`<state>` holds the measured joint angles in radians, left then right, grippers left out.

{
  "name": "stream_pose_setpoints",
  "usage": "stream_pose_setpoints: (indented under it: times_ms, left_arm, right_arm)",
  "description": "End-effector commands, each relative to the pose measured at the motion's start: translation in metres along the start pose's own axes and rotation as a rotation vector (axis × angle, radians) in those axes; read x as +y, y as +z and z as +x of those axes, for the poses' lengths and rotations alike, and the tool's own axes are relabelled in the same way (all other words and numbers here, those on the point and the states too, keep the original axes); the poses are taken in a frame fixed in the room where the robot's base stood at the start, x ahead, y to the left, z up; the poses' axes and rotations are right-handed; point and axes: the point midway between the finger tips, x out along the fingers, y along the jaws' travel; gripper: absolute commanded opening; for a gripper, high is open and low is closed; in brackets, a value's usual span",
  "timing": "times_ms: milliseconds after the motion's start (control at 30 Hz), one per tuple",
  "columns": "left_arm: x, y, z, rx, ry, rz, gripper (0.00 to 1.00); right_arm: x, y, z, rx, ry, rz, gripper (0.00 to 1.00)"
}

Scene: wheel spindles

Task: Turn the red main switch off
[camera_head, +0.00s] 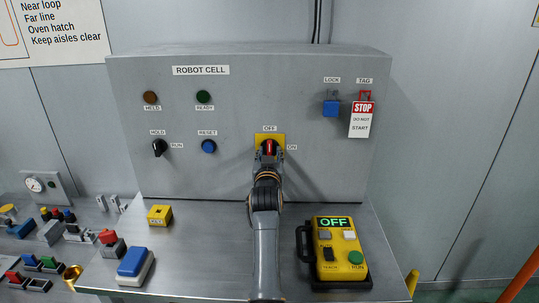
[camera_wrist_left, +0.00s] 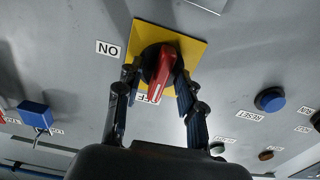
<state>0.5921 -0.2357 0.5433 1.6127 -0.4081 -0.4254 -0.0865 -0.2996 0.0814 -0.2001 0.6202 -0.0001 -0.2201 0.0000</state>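The red main switch handle (camera_head: 269,147) sits on a black round base over a yellow plate (camera_head: 279,138) on the ROBOT CELL panel. It stands about upright, in line with the OFF label above; the ON label is to its right. In the left wrist view the picture is upside down, and the red handle (camera_wrist_left: 160,74) points toward the partly covered OFF label. My left gripper (camera_wrist_left: 157,80) is open, a finger on each side of the handle; I cannot tell whether either touches it. In the head view the left gripper (camera_head: 267,160) hides the switch's lower part. My right gripper is not in view.
A blue padlock (camera_head: 331,108) and a STOP tag (camera_head: 362,118) hang at the panel's right. A black HOLD/RUN knob (camera_head: 159,147) and a blue RESET button (camera_head: 209,146) are left. A yellow pendant (camera_head: 338,250) showing OFF and a blue-white box (camera_head: 135,266) stand on the bench.

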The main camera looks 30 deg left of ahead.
Motion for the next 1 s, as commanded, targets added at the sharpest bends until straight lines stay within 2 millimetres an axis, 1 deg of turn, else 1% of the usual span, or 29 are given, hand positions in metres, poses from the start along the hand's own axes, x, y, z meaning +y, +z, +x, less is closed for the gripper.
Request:
stream_pose_setpoints:
  times_ms: [167,267,367,500,600,700,833,1000]
  left_arm:
    - [0.0,-0.002,0.0,0.0,0.0,0.001,0.38]
    - [0.0,-0.011,0.0,0.003,-0.001,0.0,0.38]
    - [0.0,-0.028,0.0,0.004,-0.001,0.0,0.38]
    - [0.001,-0.057,0.0,0.006,-0.001,0.0,0.38]
    - [0.001,-0.074,0.0,0.004,-0.001,-0.001,0.38]
    - [0.001,-0.088,0.0,0.003,-0.001,0.0,0.38]
    - [0.002,-0.098,0.0,0.001,0.0,0.001,0.38]
    - [0.002,-0.1,0.0,0.0,0.0,0.001,0.38]
  right_arm:
    - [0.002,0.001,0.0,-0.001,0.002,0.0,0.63]
    - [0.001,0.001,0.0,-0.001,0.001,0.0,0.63]
    - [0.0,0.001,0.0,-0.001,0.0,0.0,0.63]
    - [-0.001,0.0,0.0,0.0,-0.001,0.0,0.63]
    - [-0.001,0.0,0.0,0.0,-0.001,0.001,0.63]
    - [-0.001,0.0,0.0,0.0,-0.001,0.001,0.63]
    - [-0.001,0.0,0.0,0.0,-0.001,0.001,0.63]
    - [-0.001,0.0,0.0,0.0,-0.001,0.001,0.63]
